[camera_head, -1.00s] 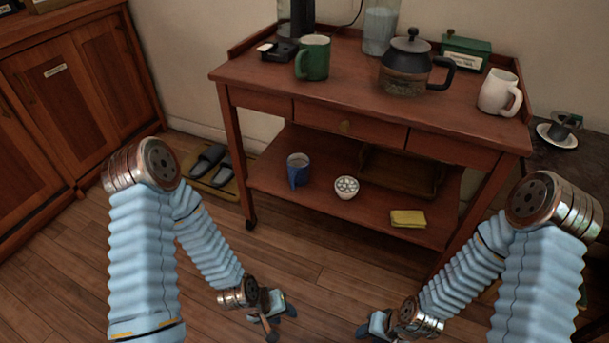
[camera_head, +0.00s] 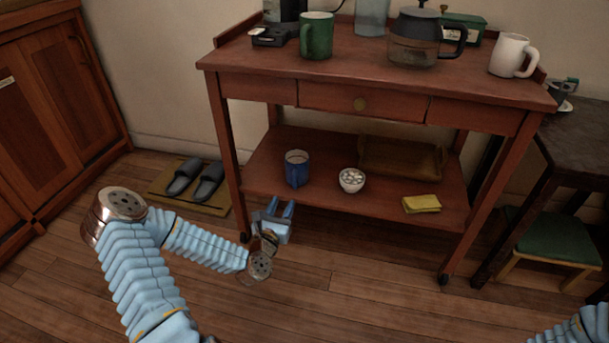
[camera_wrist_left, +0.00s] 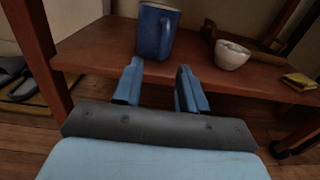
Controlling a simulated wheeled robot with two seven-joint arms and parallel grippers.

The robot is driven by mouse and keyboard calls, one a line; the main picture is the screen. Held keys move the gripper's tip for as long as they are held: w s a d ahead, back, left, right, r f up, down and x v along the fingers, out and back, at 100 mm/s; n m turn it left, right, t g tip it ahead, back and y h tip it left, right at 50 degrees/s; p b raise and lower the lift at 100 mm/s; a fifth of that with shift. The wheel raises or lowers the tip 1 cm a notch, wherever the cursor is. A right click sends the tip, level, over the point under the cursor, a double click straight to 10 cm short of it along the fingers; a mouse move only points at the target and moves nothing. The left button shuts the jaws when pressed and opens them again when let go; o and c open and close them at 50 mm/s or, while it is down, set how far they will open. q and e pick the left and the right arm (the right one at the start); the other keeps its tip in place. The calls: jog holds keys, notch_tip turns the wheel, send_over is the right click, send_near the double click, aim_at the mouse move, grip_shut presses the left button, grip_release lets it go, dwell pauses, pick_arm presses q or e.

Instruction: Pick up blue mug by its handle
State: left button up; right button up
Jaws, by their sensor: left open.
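The blue mug (camera_head: 298,172) stands upright on the lower shelf (camera_head: 325,200) of the wooden cart, near its left end. My left gripper (camera_head: 280,207) is open and empty, low in front of the shelf's front edge, apart from the mug. My right gripper is not in view; only a piece of my right arm shows at the bottom right corner.
A white bowl (camera_head: 351,180) of white pieces stands right of the mug, with a brown tray (camera_head: 400,160) behind and a yellow cloth (camera_head: 421,204) farther right. The cart's tabletop (camera_head: 350,82) overhangs the shelf. Slippers (camera_head: 207,184) lie left of the cart.

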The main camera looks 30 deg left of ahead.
aim_at(294, 186)
pick_arm(q)
jog(key=x, duration=0.7)
jog(key=b+x, duration=0.1)
jog(key=x, duration=0.2)
jog(key=shift+w+d+f, duration=0.2)
jog(key=shift+w+d, duration=0.05)
jog(key=shift+d, duration=0.05)
jog(key=shift+c, duration=0.4)
grip_shut()
